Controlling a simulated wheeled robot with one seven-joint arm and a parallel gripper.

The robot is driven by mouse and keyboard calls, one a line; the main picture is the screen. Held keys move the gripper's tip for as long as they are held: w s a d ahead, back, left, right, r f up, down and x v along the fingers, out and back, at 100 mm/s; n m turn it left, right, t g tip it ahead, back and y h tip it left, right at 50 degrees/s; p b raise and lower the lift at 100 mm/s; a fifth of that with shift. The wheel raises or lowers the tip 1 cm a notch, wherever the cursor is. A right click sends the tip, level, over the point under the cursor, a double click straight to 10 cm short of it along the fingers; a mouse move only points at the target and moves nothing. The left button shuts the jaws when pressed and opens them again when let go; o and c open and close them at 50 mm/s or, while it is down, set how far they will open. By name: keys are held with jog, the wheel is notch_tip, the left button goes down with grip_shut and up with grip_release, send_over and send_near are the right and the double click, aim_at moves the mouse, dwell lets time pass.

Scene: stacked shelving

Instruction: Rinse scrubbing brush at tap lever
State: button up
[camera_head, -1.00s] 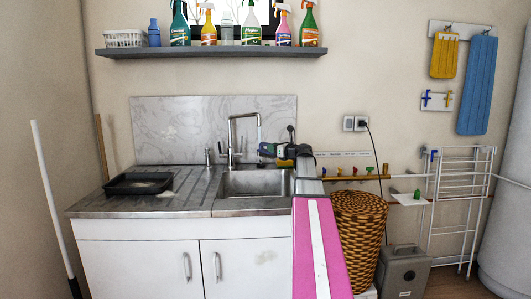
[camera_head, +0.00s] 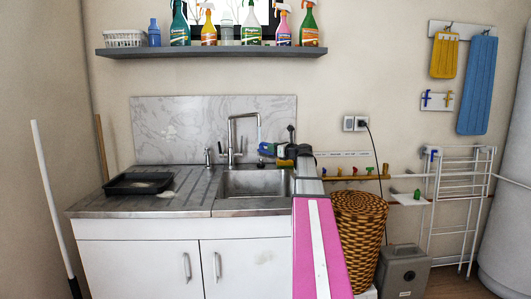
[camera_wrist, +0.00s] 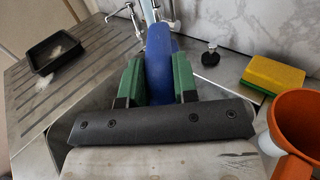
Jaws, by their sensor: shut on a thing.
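My gripper (camera_wrist: 158,78) is shut on a blue object, seemingly the scrubbing brush (camera_wrist: 159,48), between its two green fingers in the wrist view. The brush's bristles are not clear. In the head view my gripper (camera_head: 272,150) is above the right part of the sink basin, right of the tap and just below its spout end. The tap (camera_head: 231,138) is a tall metal arch behind the sink (camera_head: 222,204). A small metal fitting (camera_head: 208,157), perhaps the tap lever, stands left of it. In the wrist view the tap (camera_wrist: 148,10) is partly hidden behind the brush.
A black tray (camera_head: 110,188) lies on the drainboard at left. A yellow and green sponge (camera_wrist: 273,75), a small black-topped stopper (camera_wrist: 211,54) and an orange cup (camera_wrist: 296,122) are right of my gripper. A wicker basket (camera_head: 359,238) stands right of the cabinet. A shelf of bottles (camera_head: 212,53) hangs above.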

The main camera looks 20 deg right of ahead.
jog(key=s, duration=0.8)
jog(key=shift+a, duration=0.3)
dwell(0.6)
dwell(1.1)
jog(key=s+r, duration=0.4)
jog(key=s, duration=0.1)
jog(key=shift+a, duration=0.2)
dwell(0.3)
dwell(0.4)
jog(key=shift+s, duration=0.1)
